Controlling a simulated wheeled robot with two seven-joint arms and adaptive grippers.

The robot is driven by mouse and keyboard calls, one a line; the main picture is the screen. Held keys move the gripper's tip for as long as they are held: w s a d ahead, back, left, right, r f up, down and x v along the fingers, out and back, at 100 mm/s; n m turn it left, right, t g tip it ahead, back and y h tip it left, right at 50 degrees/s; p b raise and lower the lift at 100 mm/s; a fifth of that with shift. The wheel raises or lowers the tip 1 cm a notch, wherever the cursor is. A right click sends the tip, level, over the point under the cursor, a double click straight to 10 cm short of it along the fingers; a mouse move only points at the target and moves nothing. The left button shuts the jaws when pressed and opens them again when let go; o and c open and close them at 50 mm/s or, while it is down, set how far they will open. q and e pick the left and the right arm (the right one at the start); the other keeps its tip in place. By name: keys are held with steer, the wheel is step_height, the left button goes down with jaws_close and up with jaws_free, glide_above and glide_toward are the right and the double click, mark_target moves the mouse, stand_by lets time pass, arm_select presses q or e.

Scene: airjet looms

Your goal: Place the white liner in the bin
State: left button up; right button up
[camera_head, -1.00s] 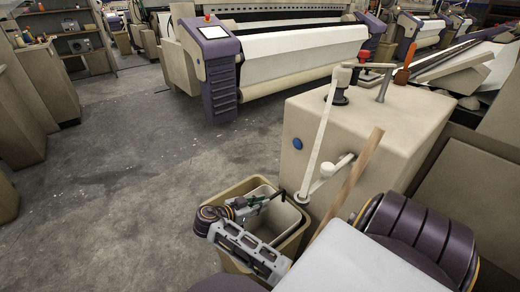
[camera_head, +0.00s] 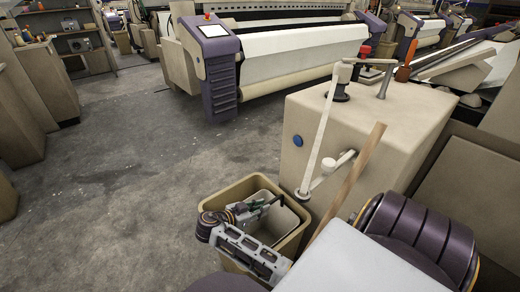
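The bin (camera_head: 213,203) is an open beige container on the floor at the lower middle, beside a beige machine housing. The white liner (camera_head: 287,222) shows as a pale, thin-walled shape inside the bin's opening, below the rim and toward its right side. My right gripper (camera_head: 266,203) reaches over and into the bin's mouth, with its fingers at the liner's upper edge. The fingers are small and partly hidden, so I cannot tell whether they are closed on the liner. My arm hides the bin's front and the liner's lower part. My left gripper is not in view.
The beige machine housing (camera_head: 365,125) stands right behind the bin, with a white upright lever (camera_head: 318,135) and a wooden bar (camera_head: 348,180) close by. A loom with white cloth (camera_head: 300,50) stands farther back. The grey floor (camera_head: 120,200) to the left is clear.

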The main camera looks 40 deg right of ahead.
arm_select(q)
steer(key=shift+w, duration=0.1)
arm_select(e)
steer(key=shift+o, duration=1)
steer(key=shift+a+r, duration=0.1)
steer(key=shift+a+r, duration=0.2)
steer(key=shift+a, duration=0.3)
steer(key=p+v, duration=0.1)
steer(key=v, duration=0.4)
steer(key=shift+w+a+r+p, duration=0.15)
steer(key=shift+a+r+p, duration=0.05)
steer(key=shift+a+p, duration=0.2)
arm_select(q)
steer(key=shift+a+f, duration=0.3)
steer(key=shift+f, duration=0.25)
arm_select(e)
steer(key=shift+a, duration=0.15)
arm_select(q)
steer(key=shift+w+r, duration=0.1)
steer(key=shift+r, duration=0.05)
